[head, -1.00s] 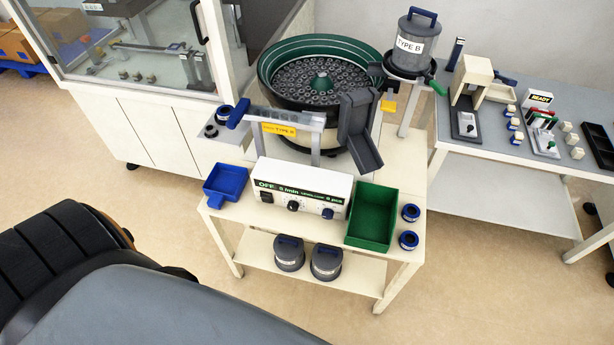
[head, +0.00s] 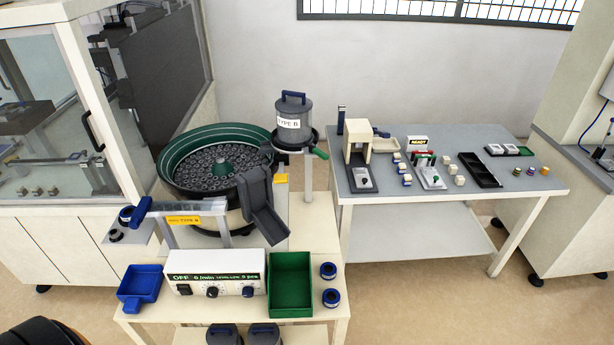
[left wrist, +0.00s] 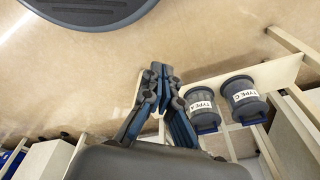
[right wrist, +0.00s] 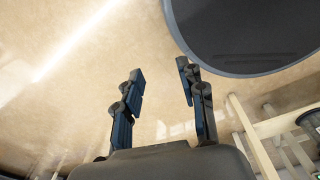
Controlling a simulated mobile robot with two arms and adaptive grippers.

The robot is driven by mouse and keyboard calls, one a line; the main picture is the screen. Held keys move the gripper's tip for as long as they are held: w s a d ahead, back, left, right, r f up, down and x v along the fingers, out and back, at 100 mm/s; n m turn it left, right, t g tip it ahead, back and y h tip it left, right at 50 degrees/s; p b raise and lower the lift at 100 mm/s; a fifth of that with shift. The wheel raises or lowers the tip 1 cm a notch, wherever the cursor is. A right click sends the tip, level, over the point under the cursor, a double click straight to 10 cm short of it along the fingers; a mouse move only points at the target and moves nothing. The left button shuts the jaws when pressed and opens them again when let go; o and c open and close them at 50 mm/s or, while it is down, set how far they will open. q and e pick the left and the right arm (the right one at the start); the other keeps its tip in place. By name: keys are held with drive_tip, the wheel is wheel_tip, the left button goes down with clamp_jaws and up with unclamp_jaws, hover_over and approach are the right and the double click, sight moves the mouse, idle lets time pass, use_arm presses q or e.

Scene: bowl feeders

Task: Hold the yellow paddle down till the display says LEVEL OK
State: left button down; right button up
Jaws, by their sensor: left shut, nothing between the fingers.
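The small yellow paddle (head: 281,178) shows in the head view at the bowl's right edge, below the grey hopper labelled TYPE B (head: 293,121). Nothing touches it. The green feeder bowl (head: 218,165) holds many dark parts. My left gripper (left wrist: 163,76) is shut and empty over the floor in the left wrist view. My right gripper (right wrist: 161,72) is open and empty in the right wrist view. Neither gripper is in the head view.
A blue tray (head: 140,284) and a green bin (head: 291,283) flank the control box. A grey chute (head: 263,207) and a green-handled lever (head: 319,152) stick out. A side table (head: 440,183) with small fixtures stands to the right. A glass-walled cabinet (head: 70,130) is at left.

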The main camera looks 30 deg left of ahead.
use_arm(q)
drive_tip(key=w+r+t+p, duration=0.15)
drive_tip(key=w+r, duration=0.35)
drive_tip(key=r, duration=0.7)
drive_tip(key=w+r+n+t+y+p, duration=0.1)
drive_tip(key=w+r+p, duration=0.1)
drive_tip(key=w+r, duration=0.65)
drive_tip(key=w+r+t+p, duration=0.1)
drive_tip(key=w+r+p, duration=0.15)
drive_tip(key=r, duration=1.25)
drive_tip(key=w+a+r+n+t+y, duration=0.2)
drive_tip(key=w+a+r, duration=0.3)
drive_tip(key=w, duration=0.4)
drive_tip(key=w+a+r+n+t+y, duration=0.2)
drive_tip(key=w+a+r, duration=0.3)
drive_tip(key=w, duration=0.5)
drive_tip(key=w+a+r+n+t+y, duration=0.2)
drive_tip(key=w+a+r, duration=0.4)
drive_tip(key=w, duration=0.4)
drive_tip(key=shift+n+t+y, duration=0.3)
drive_tip(key=shift+n+t, duration=0.3)
drive_tip(key=shift+t, duration=0.45)
use_arm(e)
wheel_tip(320, 180, up, 7)
drive_tip(key=a, duration=0.1)
drive_tip(key=shift+w+a, duration=0.2)
drive_tip(key=shift+a, duration=0.1)
